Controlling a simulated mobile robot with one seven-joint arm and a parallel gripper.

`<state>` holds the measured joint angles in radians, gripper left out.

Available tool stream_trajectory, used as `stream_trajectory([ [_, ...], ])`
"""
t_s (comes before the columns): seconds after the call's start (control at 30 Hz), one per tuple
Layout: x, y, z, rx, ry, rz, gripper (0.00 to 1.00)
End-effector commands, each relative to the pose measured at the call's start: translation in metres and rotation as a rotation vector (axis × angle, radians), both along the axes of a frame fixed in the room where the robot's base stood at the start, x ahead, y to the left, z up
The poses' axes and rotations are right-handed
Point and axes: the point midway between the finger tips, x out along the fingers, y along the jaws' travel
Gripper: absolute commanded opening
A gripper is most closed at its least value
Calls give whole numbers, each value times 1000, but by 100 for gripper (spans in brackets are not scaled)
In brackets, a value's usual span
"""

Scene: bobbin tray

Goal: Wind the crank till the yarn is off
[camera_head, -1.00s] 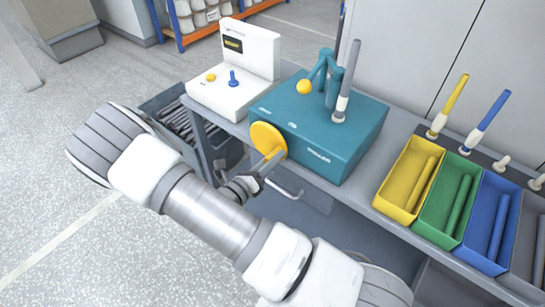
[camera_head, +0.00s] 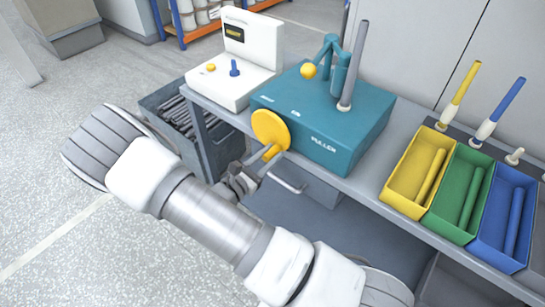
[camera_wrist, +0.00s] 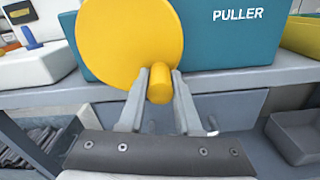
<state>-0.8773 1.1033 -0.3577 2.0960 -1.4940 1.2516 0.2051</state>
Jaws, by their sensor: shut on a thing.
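The teal puller box (camera_head: 318,122) stands on the bench with a yellow crank disc (camera_head: 269,128) on its front face. A yellow crank handle (camera_wrist: 159,86) sticks out from the disc's lower part. My gripper (camera_wrist: 157,92) is shut on this handle, one finger on each side, and in the head view it reaches the handle from below left. A grey bobbin tube (camera_head: 353,68) stands tilted on top of the box, beside a teal arm (camera_head: 328,50) with a yellow ball. No pale band shows clearly on the tube.
A white control unit (camera_head: 250,45) stands left of the puller. Yellow (camera_head: 398,203), green (camera_head: 442,223) and blue (camera_head: 487,250) bins holding rods line the bench at right. Bobbins stand behind them. A grey crate (camera_head: 160,133) of dark rods is below left.

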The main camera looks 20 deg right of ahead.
Motion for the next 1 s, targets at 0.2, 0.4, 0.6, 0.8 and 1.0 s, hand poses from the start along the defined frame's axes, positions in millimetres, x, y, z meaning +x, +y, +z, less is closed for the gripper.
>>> stream_trajectory([
  [0.2,7,6,-10,122,-166,1,0],
  [0.4,14,11,-15,234,-320,2,0],
  [0.6,22,17,-17,346,-474,2,0],
  [0.8,29,22,-18,454,-623,1,0],
  [1.0,35,27,-17,547,-750,0,0],
])
